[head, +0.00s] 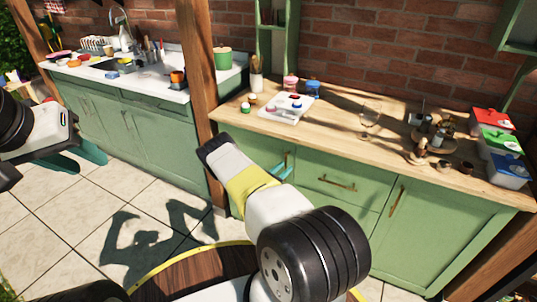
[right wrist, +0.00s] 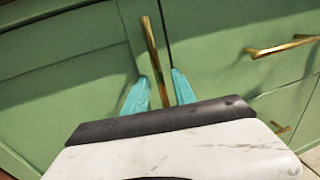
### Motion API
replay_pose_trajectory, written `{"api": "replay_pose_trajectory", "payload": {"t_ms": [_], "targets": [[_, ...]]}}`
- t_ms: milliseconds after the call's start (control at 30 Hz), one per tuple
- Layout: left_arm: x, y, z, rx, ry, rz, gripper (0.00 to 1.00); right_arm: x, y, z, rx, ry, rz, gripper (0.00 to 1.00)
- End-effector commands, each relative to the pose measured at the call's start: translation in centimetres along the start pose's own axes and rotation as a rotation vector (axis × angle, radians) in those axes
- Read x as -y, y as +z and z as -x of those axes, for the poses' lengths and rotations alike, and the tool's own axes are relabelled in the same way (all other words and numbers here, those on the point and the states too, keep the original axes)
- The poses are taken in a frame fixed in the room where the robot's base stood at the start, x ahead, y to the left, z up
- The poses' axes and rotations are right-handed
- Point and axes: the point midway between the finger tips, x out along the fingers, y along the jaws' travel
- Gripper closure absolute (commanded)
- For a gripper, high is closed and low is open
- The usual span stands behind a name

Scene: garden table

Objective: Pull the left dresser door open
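The left dresser door (right wrist: 75,60) is green and looks closed in the right wrist view, with a long upright brass handle (right wrist: 152,50) near its right edge. My right gripper (right wrist: 160,88) is open, with one teal finger on each side of the handle's lower part; I cannot tell whether either touches it. My left gripper (head: 82,157) is open and empty at the left, over the tiled floor.
Right of the door are drawers with brass handles (head: 338,183) and a right dresser door (head: 420,235). The wooden dresser top (head: 330,130) carries a white tray (head: 285,108), a glass and containers. A wooden post (head: 200,90) stands at the dresser's left. A round table (head: 185,270) is in front.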

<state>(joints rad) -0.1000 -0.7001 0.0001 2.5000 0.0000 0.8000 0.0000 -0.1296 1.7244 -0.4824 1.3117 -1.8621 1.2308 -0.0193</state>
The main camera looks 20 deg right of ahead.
Motion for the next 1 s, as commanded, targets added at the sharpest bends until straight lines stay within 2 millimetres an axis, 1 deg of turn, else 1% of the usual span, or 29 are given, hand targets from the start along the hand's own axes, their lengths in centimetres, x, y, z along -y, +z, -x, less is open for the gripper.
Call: {"api": "replay_pose_trajectory", "payload": {"t_ms": [33, 133, 400, 567, 1000], "targets": [[0.0, 0.0, 0.0, 0.0, 0.0, 0.0, 0.64, 0.12, -0.03, -0.53, 0.0, -0.002, -0.001, 0.68], [0.0, 0.0, 0.0, 0.0, 0.0, 0.0, 0.64, 0.04, -0.01, -1.05, -0.001, -0.001, -0.001, 0.68], [0.0, 0.0, 0.0, 0.0, 0.0, 0.0, 0.64, 0.03, 0.0, -1.18, -0.001, 0.0, 0.001, 0.68], [0.0, 0.0, 0.0, 0.0, 0.0, 0.0, 0.64, 0.04, 0.0, -1.17, -0.001, -0.001, 0.0, 0.99], [0.0, 0.0, 0.0, 0.0, 0.0, 0.0, 0.64, 0.04, 0.01, -1.16, -0.001, -0.001, 0.0, 1.0]]}}
